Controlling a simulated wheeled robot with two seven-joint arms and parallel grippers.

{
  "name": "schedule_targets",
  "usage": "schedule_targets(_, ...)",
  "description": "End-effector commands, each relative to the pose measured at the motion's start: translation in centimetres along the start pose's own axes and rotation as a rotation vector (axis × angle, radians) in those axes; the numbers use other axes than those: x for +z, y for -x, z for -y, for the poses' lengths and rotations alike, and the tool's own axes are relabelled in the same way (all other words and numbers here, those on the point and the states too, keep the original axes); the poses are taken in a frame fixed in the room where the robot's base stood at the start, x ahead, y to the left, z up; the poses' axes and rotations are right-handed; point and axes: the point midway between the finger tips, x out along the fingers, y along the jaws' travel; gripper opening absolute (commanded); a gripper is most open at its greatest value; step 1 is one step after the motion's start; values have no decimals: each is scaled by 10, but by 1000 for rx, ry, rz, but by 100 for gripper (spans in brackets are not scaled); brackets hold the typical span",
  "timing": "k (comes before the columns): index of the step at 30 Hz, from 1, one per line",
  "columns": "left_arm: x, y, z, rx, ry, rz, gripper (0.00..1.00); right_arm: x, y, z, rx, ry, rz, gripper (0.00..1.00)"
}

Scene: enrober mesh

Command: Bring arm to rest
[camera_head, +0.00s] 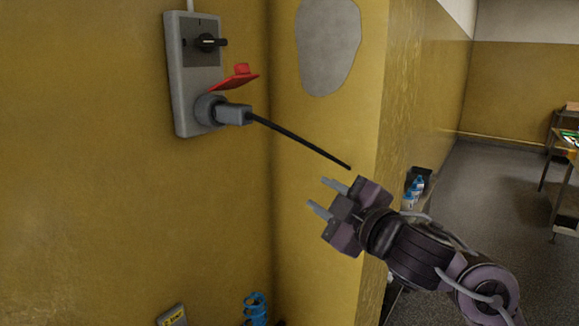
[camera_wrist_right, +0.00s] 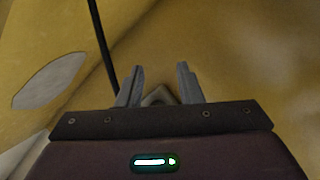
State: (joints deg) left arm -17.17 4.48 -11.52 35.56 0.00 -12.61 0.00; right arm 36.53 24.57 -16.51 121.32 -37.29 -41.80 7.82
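My right gripper (camera_head: 319,196) is in front of the yellow wall corner, below and to the right of the wall socket box. Its two fingers are apart with nothing between them; they also show open in the right wrist view (camera_wrist_right: 158,78). A grey plug (camera_head: 232,115) sits in the socket of the grey switch box (camera_head: 180,90). A black cable (camera_head: 300,144) runs from the plug down to the right, its far end passing near or behind my gripper. The cable also shows left of the fingers in the right wrist view (camera_wrist_right: 102,45). My left gripper is not in view.
A red flap (camera_head: 234,80) sticks out above the plug, below a black rotary switch (camera_head: 209,42). Blue-capped bottles (camera_head: 414,190) stand behind my right arm. A blue item (camera_head: 255,308) is at the bottom edge. Open floor (camera_head: 490,180) and a table lie at right.

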Motion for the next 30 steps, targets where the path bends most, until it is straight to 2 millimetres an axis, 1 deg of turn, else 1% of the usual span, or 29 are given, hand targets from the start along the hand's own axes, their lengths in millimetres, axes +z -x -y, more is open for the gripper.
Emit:
schedule_targets(1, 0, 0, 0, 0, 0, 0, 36, 22, 4, 23, -9, -76, 65, 33)
schedule_targets(5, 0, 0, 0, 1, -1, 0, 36, 78, 26, 72, -20, -257, 257, 33)
schedule_targets(6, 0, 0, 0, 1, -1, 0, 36, 95, 35, 88, -28, -312, 321, 33)
schedule_targets(7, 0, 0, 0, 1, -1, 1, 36, 108, 44, 100, -34, -354, 371, 33)
schedule_targets(8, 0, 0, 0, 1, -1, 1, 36, 120, 53, 113, -41, -395, 424, 33)
schedule_targets(9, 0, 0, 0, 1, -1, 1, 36, 136, 67, 131, -53, -449, 496, 33)
schedule_targets(11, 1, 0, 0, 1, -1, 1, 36, 158, 90, 158, -73, -531, 605, 33)
schedule_targets(12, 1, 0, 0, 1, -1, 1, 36, 170, 107, 174, -87, -581, 678, 33)
schedule_targets(13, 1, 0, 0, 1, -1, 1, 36, 178, 119, 187, -99, -616, 731, 33)
schedule_targets(15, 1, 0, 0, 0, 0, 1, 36, 193, 146, 212, -124, -686, 839, 33)
schedule_targets(19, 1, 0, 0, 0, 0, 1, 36, 209, 191, 247, -165, -788, 1003, 33)
schedule_targets(24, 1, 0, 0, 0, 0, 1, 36, 218, 241, 282, -214, -890, 1175, 33)
schedule_targets(27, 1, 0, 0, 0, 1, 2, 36, 220, 269, 300, -241, -942, 1266, 33)
schedule_targets(30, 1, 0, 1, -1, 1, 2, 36, 221, 292, 316, -267, -986, 1346, 33)
